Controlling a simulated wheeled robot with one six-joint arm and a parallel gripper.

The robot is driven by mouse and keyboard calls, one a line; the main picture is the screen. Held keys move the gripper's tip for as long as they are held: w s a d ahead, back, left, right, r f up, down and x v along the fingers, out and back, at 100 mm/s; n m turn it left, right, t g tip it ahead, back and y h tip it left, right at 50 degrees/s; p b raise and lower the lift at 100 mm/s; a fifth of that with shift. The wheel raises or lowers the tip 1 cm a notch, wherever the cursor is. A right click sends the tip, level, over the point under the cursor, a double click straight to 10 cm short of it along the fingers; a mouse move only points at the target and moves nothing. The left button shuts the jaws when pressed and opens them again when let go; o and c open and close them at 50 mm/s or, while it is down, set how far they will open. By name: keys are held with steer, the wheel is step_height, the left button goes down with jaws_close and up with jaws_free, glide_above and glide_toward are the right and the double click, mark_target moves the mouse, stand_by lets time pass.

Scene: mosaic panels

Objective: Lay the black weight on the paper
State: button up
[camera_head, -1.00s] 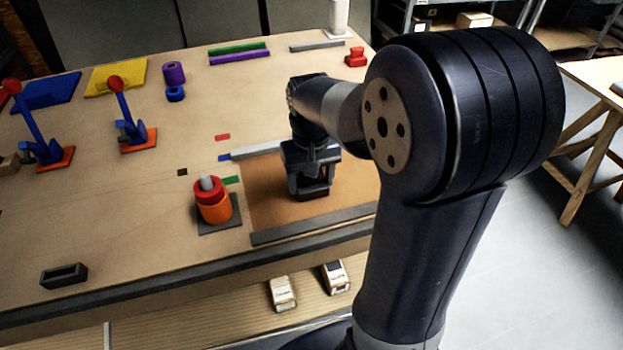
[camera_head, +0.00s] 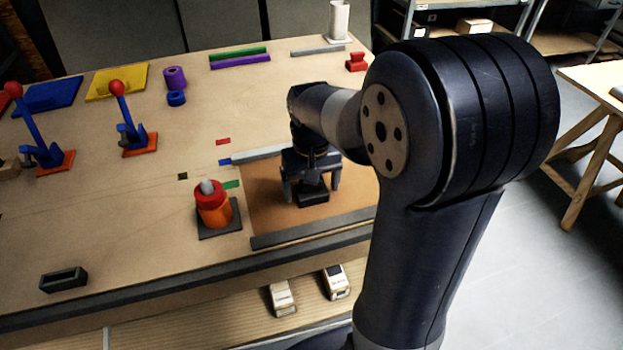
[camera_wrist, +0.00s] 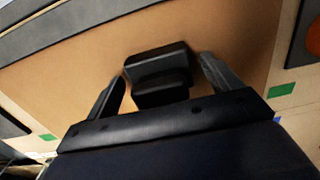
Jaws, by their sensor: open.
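The black weight (camera_head: 313,194) rests on the brown paper (camera_head: 268,205), near the middle of the sheet. In the wrist view the weight (camera_wrist: 160,70) is a dark block with a narrower raised part, lying on the paper (camera_wrist: 225,38). My gripper (camera_head: 310,182) is open above the weight, one finger on either side of it. In the wrist view the fingers (camera_wrist: 160,82) stand apart from the weight, with gaps on both sides. The right part of the paper is hidden behind my arm.
Grey bars (camera_head: 315,231) lie along the paper's front and back edges. An orange and red stacked post (camera_head: 212,207) stands just left of the paper. Clamps with red knobs (camera_head: 128,118) stand farther left. The table's middle left is mostly clear.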

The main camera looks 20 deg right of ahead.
step_height(320, 180, up, 12)
steer(key=shift+r, duration=0.15)
stand_by(0.3)
step_height(320, 180, down, 12)
steer(key=shift+f, duration=0.2)
steer(key=shift+r, duration=1.75)
steer(key=shift+f, duration=0.1)
